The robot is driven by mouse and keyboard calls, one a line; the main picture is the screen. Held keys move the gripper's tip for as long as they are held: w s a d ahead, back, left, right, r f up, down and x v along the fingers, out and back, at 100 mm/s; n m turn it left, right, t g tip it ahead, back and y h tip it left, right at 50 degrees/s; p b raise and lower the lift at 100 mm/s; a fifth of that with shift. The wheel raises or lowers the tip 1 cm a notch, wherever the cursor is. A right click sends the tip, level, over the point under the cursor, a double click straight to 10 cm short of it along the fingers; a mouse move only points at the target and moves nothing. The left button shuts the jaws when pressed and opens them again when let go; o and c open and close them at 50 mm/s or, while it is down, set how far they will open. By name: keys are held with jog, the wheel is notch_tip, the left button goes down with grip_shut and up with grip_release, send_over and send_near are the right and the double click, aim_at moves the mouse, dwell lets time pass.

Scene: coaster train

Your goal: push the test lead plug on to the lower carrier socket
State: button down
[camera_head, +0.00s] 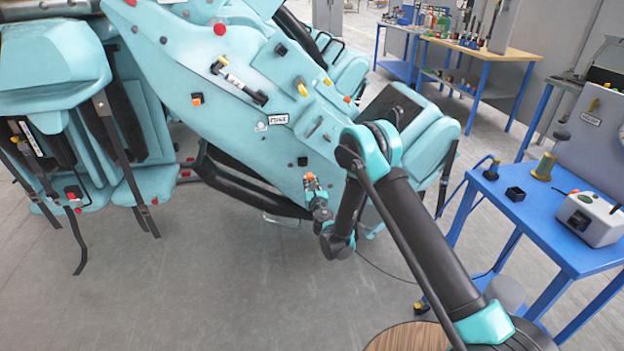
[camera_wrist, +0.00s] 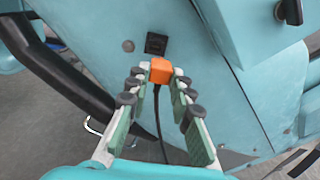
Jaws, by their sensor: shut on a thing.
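The test lead plug is an orange block (camera_wrist: 161,71) with a dark cable trailing back between the fingers in the wrist view. My gripper (camera_wrist: 160,80) is shut on it at the fingertips. In the head view the orange plug (camera_head: 309,177) shows at the tip of my gripper (camera_head: 311,184), close to the teal car's side. The lower carrier socket is a small black square (camera_wrist: 156,43) just beyond the plug in the wrist view, and just above it in the head view (camera_head: 302,161). Its face is visible and the plug appears apart from it. The exact gap is unclear.
The teal carrier panel (camera_head: 245,110) carries an orange-fronted fitting (camera_head: 197,99) and a black one (camera_head: 281,49) higher up. A dark curved tube (camera_wrist: 60,70) runs left of my gripper. A blue table (camera_head: 535,220) with a white box (camera_head: 590,219) stands at right.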

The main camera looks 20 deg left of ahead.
aim_at(307, 174)
jog(key=shift+s+a+y, duration=0.2)
jog(key=shift+a+y, duration=0.1)
jog(key=shift+y, duration=0.1)
jog(key=shift+x, duration=2.8)
jog(key=shift+x, duration=1.25)
jog(key=shift+d+f, duration=0.1)
jog(key=c, duration=1.3)
grip_release()
jog(key=shift+o, duration=0.2)
